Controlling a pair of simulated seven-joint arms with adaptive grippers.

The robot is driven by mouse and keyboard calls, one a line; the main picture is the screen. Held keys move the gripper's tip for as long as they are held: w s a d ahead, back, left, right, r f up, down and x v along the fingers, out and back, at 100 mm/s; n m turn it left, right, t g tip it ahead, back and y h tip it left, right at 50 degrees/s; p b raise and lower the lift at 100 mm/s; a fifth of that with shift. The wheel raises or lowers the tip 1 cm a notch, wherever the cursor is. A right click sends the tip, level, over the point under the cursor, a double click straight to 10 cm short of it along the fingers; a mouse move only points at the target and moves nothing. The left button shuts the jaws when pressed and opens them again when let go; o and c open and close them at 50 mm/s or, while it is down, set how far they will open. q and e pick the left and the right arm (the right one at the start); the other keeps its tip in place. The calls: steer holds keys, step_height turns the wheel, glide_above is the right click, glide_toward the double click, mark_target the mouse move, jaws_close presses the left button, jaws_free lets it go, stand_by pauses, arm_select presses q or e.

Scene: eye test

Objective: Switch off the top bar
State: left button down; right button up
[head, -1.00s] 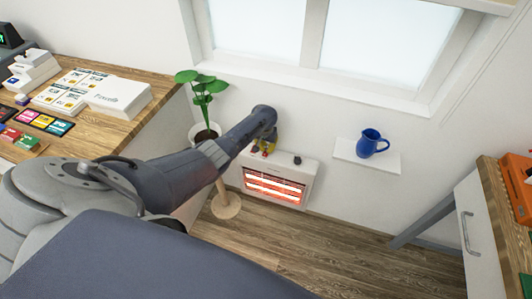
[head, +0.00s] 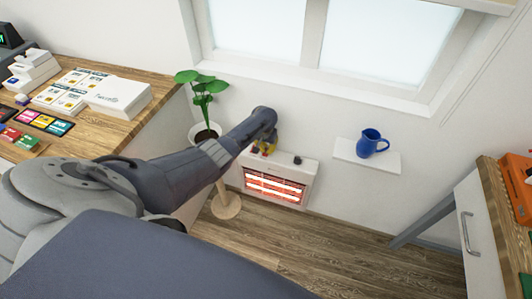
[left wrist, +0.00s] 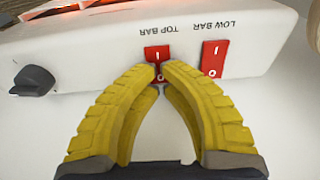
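The white heater (head: 308,178) is on the wall below the window, and its bars (head: 275,187) glow orange-red. In the left wrist view, its panel (left wrist: 110,50) shows upside down, with a red TOP BAR switch (left wrist: 157,54) and a red LOW BAR switch (left wrist: 214,59), both marked I and O. I cannot tell which way the top switch is tipped. My left gripper (head: 265,149) is over the heater's top. Its yellow fingers (left wrist: 160,75) are shut with nothing between them, tips at the O end of the TOP BAR switch, partly covering it. Contact is unclear. My right gripper is out of view.
A black knob (left wrist: 33,80) is on the heater panel left of the switches in the wrist view. A potted plant (head: 205,133) on a stand is close to my left arm. A blue jug (head: 371,142) sits on a wall shelf (head: 350,157) at right.

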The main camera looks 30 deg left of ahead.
arm_select(q)
steer(key=shift+r, duration=3.35)
